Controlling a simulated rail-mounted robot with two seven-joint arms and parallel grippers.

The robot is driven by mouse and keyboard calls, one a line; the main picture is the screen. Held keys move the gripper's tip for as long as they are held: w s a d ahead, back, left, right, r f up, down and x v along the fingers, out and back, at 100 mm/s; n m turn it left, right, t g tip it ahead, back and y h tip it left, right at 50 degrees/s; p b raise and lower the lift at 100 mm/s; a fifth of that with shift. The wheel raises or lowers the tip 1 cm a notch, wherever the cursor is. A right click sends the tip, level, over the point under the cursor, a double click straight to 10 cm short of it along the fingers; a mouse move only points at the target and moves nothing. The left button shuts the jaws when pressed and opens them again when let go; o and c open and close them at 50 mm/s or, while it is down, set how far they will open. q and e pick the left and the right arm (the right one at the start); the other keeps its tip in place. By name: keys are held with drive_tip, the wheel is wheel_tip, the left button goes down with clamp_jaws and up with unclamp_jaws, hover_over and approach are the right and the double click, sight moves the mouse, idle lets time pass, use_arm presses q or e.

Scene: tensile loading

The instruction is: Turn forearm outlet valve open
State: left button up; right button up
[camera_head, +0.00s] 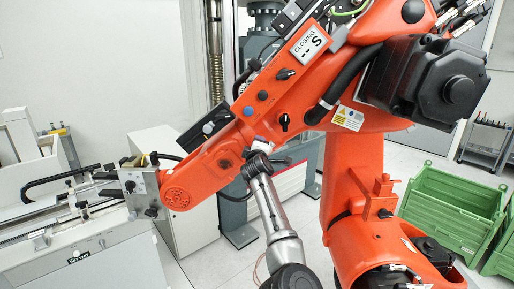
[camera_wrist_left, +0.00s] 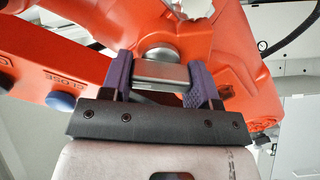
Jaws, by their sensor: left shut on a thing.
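The orange forearm (camera_head: 235,135) runs from upper right to lower left in the head view. My left gripper (camera_head: 262,152) reaches its lower edge from below. In the left wrist view my left gripper (camera_wrist_left: 160,88) has its purple fingers on either side of a grey metal valve handle (camera_wrist_left: 160,72), shut on it. The handle lies crosswise between the fingers, in front of a round silver base against the orange body. In the head view the gripper mostly hides the handle. The valve's label is not readable. My right gripper is not in view.
A black motor (camera_head: 435,82) is at upper right. Green crates (camera_head: 447,205) stand right, a white machine (camera_head: 85,255) left.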

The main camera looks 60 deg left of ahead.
use_arm(q)
drive_tip(key=shift+n, duration=0.6)
drive_tip(key=o, duration=0.9)
drive_tip(key=shift+b+v, duration=2.15)
drive_tip(key=shift+v, duration=4.75)
